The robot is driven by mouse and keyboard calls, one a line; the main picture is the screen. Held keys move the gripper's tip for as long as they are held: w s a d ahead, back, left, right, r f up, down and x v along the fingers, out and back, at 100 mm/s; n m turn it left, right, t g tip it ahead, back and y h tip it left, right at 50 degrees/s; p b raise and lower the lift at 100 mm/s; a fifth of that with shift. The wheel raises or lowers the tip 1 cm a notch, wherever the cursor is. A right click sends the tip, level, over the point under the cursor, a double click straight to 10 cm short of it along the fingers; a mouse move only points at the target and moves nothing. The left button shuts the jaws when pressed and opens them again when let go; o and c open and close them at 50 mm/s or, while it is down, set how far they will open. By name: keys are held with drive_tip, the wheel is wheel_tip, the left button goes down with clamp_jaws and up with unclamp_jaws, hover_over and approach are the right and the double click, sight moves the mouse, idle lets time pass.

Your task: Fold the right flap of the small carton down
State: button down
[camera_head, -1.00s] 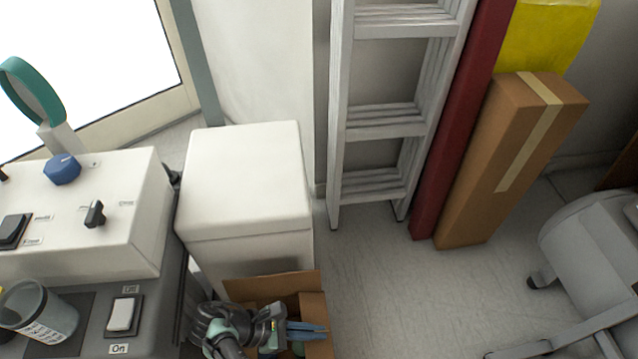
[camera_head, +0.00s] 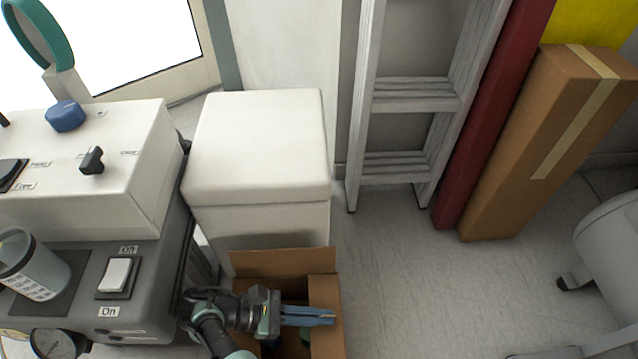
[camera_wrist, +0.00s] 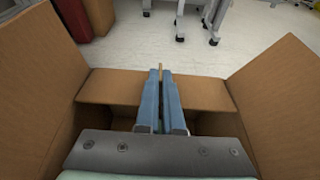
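The small carton (camera_head: 240,284) stands open on the floor, low in the head view. Its right flap (camera_head: 326,291) is a brown panel along the right side; in the wrist view this flap (camera_wrist: 108,88) is the band across the far side, lying roughly level. The carton's two other visible flaps stand up at the left (camera_wrist: 35,85) and right (camera_wrist: 280,95) of the wrist view. My gripper (camera_head: 334,317) reaches over the carton from the left. Its blue fingers lie close together, their tips over the right flap; contact is unclear. No held object is visible.
A white cabinet (camera_head: 260,150) stands right behind the carton. A grey machine with a switch (camera_head: 116,274) is to the left. A ladder (camera_head: 410,95), a red post (camera_head: 490,120) and a tall brown box (camera_head: 530,150) lean at the back. Floor right of the carton is clear.

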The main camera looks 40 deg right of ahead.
drive_tip(key=c, duration=1)
unclamp_jaws()
drive_tip(key=shift+c, duration=0.2)
wheel_tip(320, 180, up, 10)
drive_tip(key=p, duration=0.9)
drive_tip(key=shift+p, duration=0.4)
drive_tip(key=shift+o, duration=0.3)
